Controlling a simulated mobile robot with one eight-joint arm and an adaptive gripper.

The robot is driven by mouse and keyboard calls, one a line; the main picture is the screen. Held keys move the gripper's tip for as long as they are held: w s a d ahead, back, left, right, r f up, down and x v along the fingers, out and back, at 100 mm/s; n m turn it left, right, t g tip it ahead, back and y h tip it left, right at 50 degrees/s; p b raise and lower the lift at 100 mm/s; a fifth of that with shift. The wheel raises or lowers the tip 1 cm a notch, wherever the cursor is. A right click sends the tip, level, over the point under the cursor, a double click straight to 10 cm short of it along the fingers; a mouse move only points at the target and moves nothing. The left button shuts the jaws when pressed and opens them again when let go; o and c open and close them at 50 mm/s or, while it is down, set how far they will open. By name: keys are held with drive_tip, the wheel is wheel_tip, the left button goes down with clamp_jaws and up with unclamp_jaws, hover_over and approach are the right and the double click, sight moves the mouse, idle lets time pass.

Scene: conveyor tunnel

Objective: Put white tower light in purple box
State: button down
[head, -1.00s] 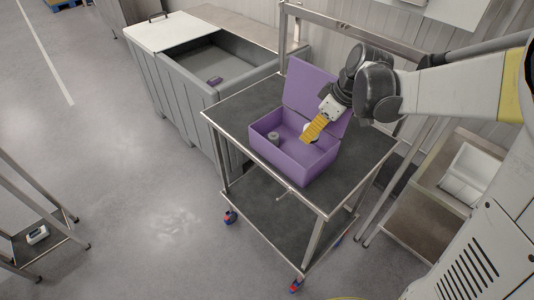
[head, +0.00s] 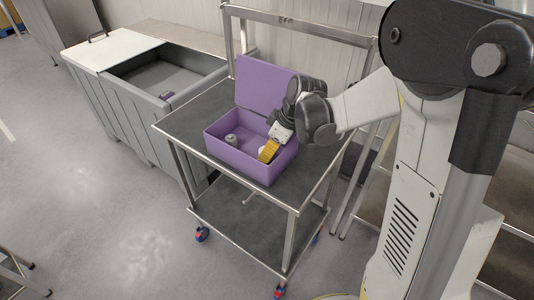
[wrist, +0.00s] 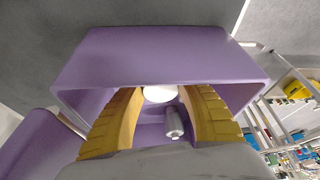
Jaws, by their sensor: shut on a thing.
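The purple box (head: 233,160) stands on the cart top with its lid (head: 262,84) raised at the back. My gripper (head: 266,154) reaches down into its right part, yellow fingers inside the walls. In the wrist view the fingers are shut on a white rounded thing (wrist: 160,93), seemingly the white tower light. Only its pale end shows between the fingertips; in the head view it is a small white patch (head: 261,151). I cannot tell whether it touches the box floor. A grey cylindrical part (head: 231,140) stands inside, apart from the gripper; it also shows in the wrist view (wrist: 174,122).
The box stands on a dark-topped metal cart (head: 205,108) with a rail behind it. A grey bin (head: 115,118) with a small purple item (head: 167,95) inside stands to the left. The cart top around the box is clear.

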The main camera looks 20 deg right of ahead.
drive_tip(key=shift+f, duration=0.2)
drive_tip(key=c, duration=0.9)
unclamp_jaws()
drive_tip(key=shift+r, duration=0.15)
drive_tip(key=shift+r, duration=0.3)
drive_tip(key=p+v, duration=0.5)
drive_tip(key=v, duration=0.7)
drive_tip(key=shift+s+a+r+m+t+h, duration=0.65)
drive_tip(key=shift+s+m, duration=0.95)
drive_tip(key=shift+s, duration=1)
drive_tip(key=shift+s+a+r+m+t+h, duration=0.4)
drive_tip(key=shift+s+a+r+m+t, duration=0.45)
drive_tip(key=shift+s+m, duration=1.3)
drive_tip(key=shift+s+a+r+m+t+h, duration=0.5)
drive_tip(key=shift+s+r+m, duration=0.5)
drive_tip(key=shift+s, duration=2.1)
